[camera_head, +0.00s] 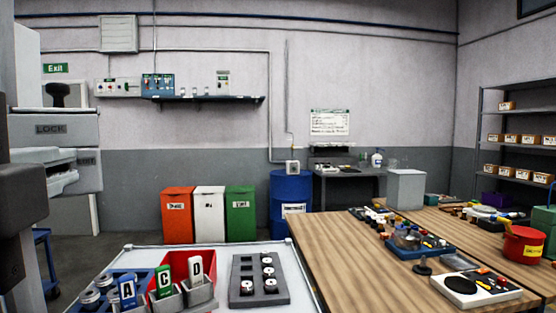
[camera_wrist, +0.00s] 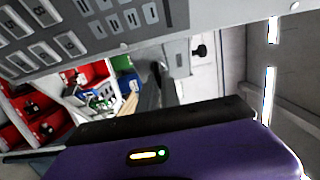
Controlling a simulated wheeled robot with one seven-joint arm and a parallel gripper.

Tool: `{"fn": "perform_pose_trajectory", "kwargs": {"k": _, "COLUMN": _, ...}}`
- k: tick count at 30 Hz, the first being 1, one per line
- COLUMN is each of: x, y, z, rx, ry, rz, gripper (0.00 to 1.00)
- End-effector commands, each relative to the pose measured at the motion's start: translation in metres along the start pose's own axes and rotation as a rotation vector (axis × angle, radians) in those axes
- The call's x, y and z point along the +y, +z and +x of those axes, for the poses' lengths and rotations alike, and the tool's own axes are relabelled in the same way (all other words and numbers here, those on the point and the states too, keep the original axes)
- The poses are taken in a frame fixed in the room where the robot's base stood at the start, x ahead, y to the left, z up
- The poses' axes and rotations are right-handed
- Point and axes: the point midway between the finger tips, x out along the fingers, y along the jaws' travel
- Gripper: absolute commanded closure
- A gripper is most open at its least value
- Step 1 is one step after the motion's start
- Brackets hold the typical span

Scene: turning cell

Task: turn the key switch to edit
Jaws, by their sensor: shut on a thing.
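My gripper (camera_wrist: 157,84) shows in the wrist view as dark fingers beyond the purple wrist housing. The fingers are shut at the lower edge of a grey control panel (camera_wrist: 100,48), on what appears to be the key of the key switch. The key and its markings are hidden behind the fingers, so I cannot tell its position. Rows of buttons show on the panel. A black knob (camera_wrist: 199,51) sticks out to the right of the fingers. I cannot make out the key switch or my gripper in the head view.
In the head view, a white table (camera_head: 225,305) holds lettered bins and a dark tray (camera_head: 256,297). A wooden bench (camera_head: 345,250) with tools stands right. Orange, white and green cabinets (camera_head: 240,213) and a blue drum (camera_head: 291,190) stand behind. Floor shows at left.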

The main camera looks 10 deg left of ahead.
Motion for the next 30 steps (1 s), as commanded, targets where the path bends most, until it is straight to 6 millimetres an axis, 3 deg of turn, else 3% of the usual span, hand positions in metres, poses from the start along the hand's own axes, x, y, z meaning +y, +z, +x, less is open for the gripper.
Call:
{"fn": "perform_pose_trajectory", "kwargs": {"k": 10, "x": 0.001, "y": -0.001, "z": 0.000, "rx": 0.002, "ry": 0.004, "rz": 0.003, "gripper": 1.00}}
{"fn": "perform_pose_trajectory", "kwargs": {"k": 12, "x": 0.001, "y": -0.001, "z": 0.000, "rx": 0.001, "ry": 0.004, "rz": 0.002, "gripper": 0.79}}
{"fn": "perform_pose_trajectory", "kwargs": {"k": 14, "x": 0.001, "y": -0.001, "z": 0.000, "rx": 0.001, "ry": 0.003, "rz": 0.002, "gripper": 0.71}}
{"fn": "perform_pose_trajectory", "kwargs": {"k": 24, "x": 0.000, "y": 0.000, "z": -0.002, "rx": 0.000, "ry": 0.001, "rz": 0.001, "gripper": 0.71}}
{"fn": "perform_pose_trajectory", "kwargs": {"k": 30, "x": 0.001, "y": 0.000, "z": -0.028, "rx": -0.002, "ry": -0.001, "rz": 0.003, "gripper": 0.71}}
